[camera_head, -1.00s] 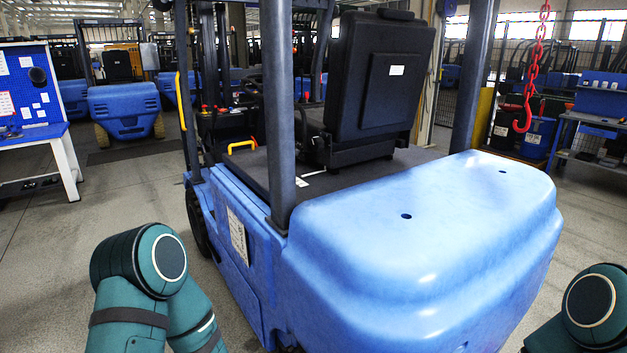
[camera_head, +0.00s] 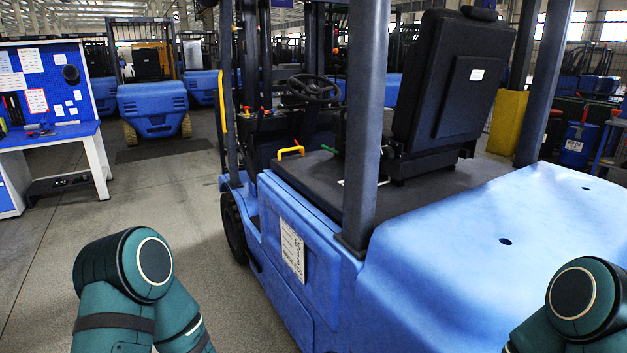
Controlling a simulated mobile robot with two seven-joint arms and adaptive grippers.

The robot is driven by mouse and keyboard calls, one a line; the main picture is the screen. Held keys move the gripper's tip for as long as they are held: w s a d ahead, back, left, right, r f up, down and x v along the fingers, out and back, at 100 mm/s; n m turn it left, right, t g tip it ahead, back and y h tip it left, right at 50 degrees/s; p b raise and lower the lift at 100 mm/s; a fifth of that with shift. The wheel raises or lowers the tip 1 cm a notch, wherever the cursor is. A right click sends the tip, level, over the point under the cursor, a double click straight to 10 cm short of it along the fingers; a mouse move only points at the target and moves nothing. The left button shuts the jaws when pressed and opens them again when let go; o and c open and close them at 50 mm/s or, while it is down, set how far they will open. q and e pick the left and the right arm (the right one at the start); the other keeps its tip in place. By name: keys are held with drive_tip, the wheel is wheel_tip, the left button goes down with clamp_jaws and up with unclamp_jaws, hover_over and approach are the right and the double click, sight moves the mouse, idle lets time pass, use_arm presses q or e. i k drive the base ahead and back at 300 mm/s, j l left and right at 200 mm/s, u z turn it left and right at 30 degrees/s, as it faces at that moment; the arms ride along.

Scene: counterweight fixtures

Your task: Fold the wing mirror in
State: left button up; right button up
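No wing mirror can be made out in the head view. A blue forklift (camera_head: 310,270) fills the middle and right, seen from behind and its left side. It has a black seat (camera_head: 455,85), dark upright posts and a steering wheel (camera_head: 315,88). My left arm shows at the lower left, beside the forklift and apart from it. My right arm shows at the lower right, in front of the blue rear body. Both grippers are out of the picture.
A workbench (camera_head: 50,138) with a blue pegboard stands at the left. Another blue forklift (camera_head: 152,110) is parked behind. A yellow post (camera_head: 506,122) and a blue bin (camera_head: 578,145) are at the back right. The grey floor left of the forklift is clear.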

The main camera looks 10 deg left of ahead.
sight(191, 48)
drive_tip(key=i+j+u, duration=0.25)
drive_tip(key=i+j, duration=0.55)
drive_tip(key=i+j+u, duration=0.2)
drive_tip(key=i+j, duration=0.5)
drive_tip(key=i, duration=0.15)
